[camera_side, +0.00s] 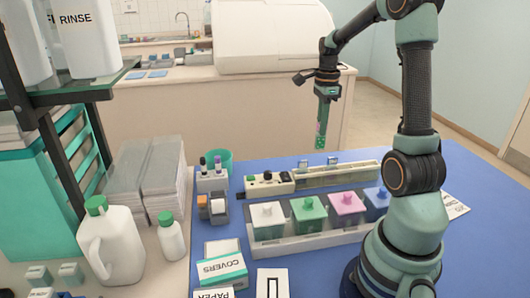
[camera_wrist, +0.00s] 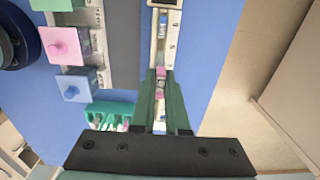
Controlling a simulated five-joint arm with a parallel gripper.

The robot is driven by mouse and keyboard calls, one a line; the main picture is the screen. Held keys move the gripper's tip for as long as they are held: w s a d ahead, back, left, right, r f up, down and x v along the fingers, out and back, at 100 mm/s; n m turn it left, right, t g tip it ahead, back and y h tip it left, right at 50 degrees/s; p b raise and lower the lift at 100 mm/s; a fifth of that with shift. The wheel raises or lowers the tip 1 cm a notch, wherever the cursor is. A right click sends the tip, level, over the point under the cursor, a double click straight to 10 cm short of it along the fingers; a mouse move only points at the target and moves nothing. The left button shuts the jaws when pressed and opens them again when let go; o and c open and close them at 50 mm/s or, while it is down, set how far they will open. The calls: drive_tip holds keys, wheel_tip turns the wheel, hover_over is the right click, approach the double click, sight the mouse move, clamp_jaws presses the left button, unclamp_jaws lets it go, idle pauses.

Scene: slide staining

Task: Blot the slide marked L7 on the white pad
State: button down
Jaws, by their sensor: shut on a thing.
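My gripper (camera_side: 321,140) hangs fingers down in the air above the far edge of the blue mat, behind the long rack. In the wrist view its green fingers (camera_wrist: 161,98) are shut on a slide (camera_wrist: 160,84) with pink on it. No mark on this slide can be read, so I cannot tell whether it is L7. A white piece with a black outlined rectangle (camera_side: 264,286) lies at the front edge of the side view, partly cut off. I cannot tell whether it is the white pad.
The long rack (camera_side: 358,170) holds slides with blue ends. Staining jars with white, green, pink and blue lids (camera_side: 309,208) stand in a tray before it. A COVERS box (camera_side: 222,270), bottles (camera_side: 172,238) and a teal cup (camera_side: 218,160) stand left. Blue mat shows bare behind the rack.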

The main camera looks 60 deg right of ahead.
wheel_tip(320, 180, up, 7)
drive_tip(key=shift+w+r, duration=0.1)
drive_tip(key=shift+r, duration=0.05)
drive_tip(key=w+a+f+n, duration=0.3)
drive_tip(key=w+a, duration=0.1)
drive_tip(key=a, duration=0.5)
drive_tip(key=w+a+f+n, duration=0.3)
drive_tip(key=w+a+f, duration=0.15)
drive_tip(key=a, duration=0.35)
drive_tip(key=shift+s+a+f+n, duration=0.35)
drive_tip(key=shift+a+f+n, duration=1.05)
drive_tip(key=shift+a, duration=1.95)
drive_tip(key=shift+s+a+f+n, duration=0.5)
drive_tip(key=shift+a+f, duration=1.55)
drive_tip(key=shift+a, duration=1.35)
drive_tip(key=shift+s+a+f+n, duration=0.25)
drive_tip(key=shift+a+f+n, duration=1.2)
drive_tip(key=shift+a, duration=1.9)
drive_tip(key=shift+f+m, duration=0.35)
drive_tip(key=shift+f, duration=0.5)
drive_tip(key=shift+s+f, duration=0.1)
drive_tip(key=shift+f, duration=0.05)
